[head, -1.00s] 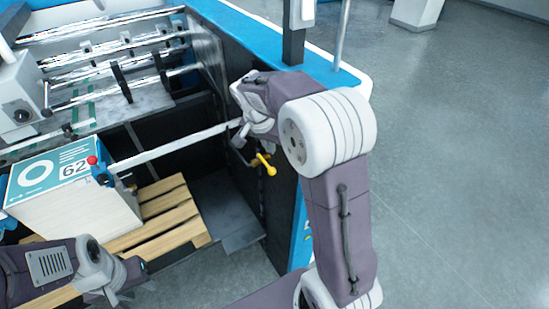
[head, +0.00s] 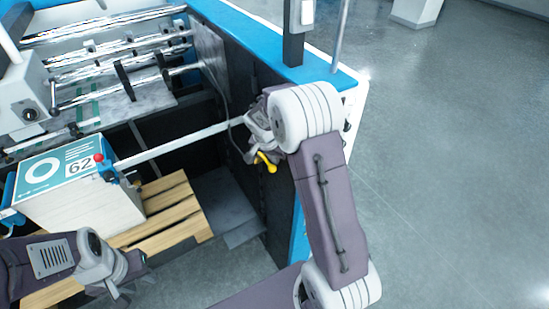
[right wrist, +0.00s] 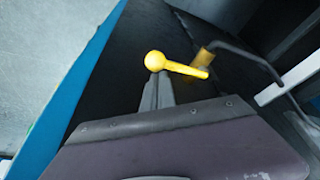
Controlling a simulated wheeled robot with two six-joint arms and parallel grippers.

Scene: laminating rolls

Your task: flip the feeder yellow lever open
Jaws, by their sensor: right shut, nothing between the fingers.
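The yellow lever (head: 265,161) is on the dark inner side wall of the machine, beside the feeder opening. In the right wrist view its bar (right wrist: 185,68) ends in a round knob (right wrist: 154,61) at the left and joins a yellow pivot at the right. My right gripper (head: 257,148) is at the lever in the head view. In the right wrist view its shut, empty fingers (right wrist: 157,80) reach up to just below the knob; I cannot tell whether they touch it. My left gripper (head: 128,280) is low at the left, away from the lever; its fingers are unclear.
A bent rod (right wrist: 255,55) sticks out near the lever's pivot. A white bar (head: 180,142) crosses the feeder opening. A stack of boards labelled 62 (head: 85,208) stands on a wooden pallet (head: 170,230). The floor (head: 450,200) at the right is open.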

